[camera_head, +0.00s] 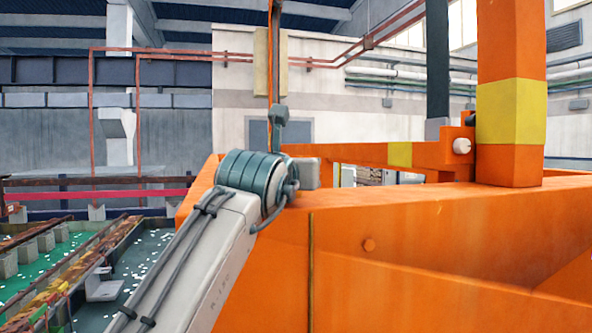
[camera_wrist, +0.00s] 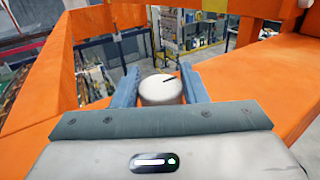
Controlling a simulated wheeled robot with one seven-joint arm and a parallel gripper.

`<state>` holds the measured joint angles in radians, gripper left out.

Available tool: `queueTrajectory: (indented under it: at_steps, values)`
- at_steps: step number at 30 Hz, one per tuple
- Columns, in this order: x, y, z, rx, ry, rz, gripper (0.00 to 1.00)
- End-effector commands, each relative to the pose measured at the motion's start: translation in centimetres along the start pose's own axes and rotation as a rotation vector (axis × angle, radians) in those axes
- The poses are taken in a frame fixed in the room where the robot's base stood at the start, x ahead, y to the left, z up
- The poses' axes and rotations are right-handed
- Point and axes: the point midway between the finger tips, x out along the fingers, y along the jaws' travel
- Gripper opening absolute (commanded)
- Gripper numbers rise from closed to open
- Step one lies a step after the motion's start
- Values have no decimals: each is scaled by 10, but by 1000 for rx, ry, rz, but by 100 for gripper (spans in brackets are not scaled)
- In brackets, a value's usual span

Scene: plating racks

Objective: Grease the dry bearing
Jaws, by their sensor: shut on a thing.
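In the wrist view my gripper (camera_wrist: 160,76) has its two blue-grey fingers on either side of a short pale cylinder (camera_wrist: 160,94) with a dark mark on its top. The gripper is shut on this cylinder. Its lower part is hidden, and I cannot tell whether it is a grease container. In the head view my arm reaches up to the orange frame, and I cannot make out the fingers there. A small pale round part (camera_head: 462,146) sits on an orange bracket beside the orange post. I cannot tell whether it is the dry bearing.
A large orange frame (camera_head: 400,215) fills the right and middle of the head view. An orange post with a yellow band (camera_head: 510,112) rises from it. Green-floored racks (camera_head: 60,240) lie low at the left. Orange beams flank my gripper in the wrist view.

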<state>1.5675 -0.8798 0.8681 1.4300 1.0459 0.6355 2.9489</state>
Motion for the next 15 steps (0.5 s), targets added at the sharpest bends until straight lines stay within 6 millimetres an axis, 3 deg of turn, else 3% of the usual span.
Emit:
queueTrajectory:
  at_steps: [15]
  values:
    - [0, 0, 1, -3, -3, -135, 16]
